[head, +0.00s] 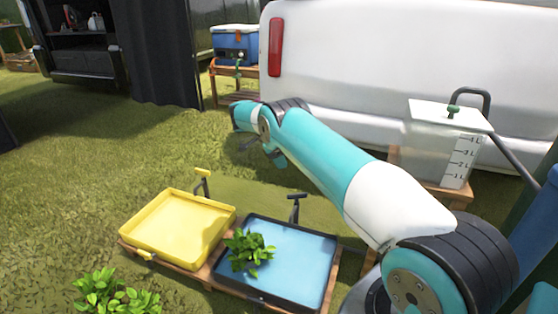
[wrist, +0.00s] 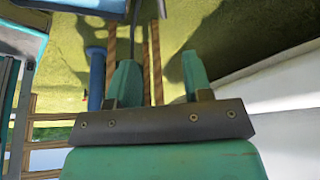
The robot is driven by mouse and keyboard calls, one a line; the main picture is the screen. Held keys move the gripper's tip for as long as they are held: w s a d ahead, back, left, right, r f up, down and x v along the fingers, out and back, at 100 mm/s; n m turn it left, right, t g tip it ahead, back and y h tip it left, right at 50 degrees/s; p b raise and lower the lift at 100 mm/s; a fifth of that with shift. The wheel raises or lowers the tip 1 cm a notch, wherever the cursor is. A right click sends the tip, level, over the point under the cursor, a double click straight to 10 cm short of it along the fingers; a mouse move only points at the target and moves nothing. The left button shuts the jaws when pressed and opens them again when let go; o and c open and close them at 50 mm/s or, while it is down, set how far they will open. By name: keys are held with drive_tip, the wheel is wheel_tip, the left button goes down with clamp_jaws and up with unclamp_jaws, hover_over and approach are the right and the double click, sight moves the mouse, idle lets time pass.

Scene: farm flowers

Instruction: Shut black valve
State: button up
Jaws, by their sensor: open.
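The black valve (head: 295,204) is a dark stem with a short crossbar handle. It stands at the back edge of the blue tray (head: 305,256) in the head view. Whether it is open or shut cannot be told. My gripper (wrist: 160,78) shows two green fingers spread apart with nothing between them in the wrist view.
A yellow tray (head: 180,228) with a yellow-handled valve (head: 202,178) stands left of the blue tray. A leafy plant (head: 249,252) is in the blue tray. A marked clear tank (head: 438,150) stands at right by a white vehicle (head: 350,60). Grass at left is open.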

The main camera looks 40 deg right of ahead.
sight(297, 193)
drive_tip(key=o, duration=0.3)
drive_tip(key=shift+d+n, duration=0.3)
drive_tip(key=shift+n, duration=0.1)
drive_tip(key=o, duration=0.6)
drive_tip(key=d+n+b, duration=0.1)
drive_tip(key=n, duration=0.1)
drive_tip(key=d+n+y+b, duration=0.1)
drive_tip(key=d+n, duration=0.1)
drive_tip(key=n, duration=0.1)
drive_tip(key=shift+s+d+t, duration=0.15)
drive_tip(key=shift+t, duration=0.25)
drive_tip(key=s+f+n+y+b, duration=0.1)
drive_tip(key=f+n+b, duration=0.2)
drive_tip(key=f+n, duration=0.1)
drive_tip(key=s+d+f+n+t+y+b, duration=0.1)
drive_tip(key=f+n+b, duration=0.3)
drive_tip(key=f, duration=0.2)
drive_tip(key=s+d+f+n+y+b, duration=0.1)
drive_tip(key=f+n+b, duration=0.3)
drive_tip(key=f, duration=0.2)
drive_tip(key=shift+t, duration=0.3)
drive_tip(key=c, duration=0.7)
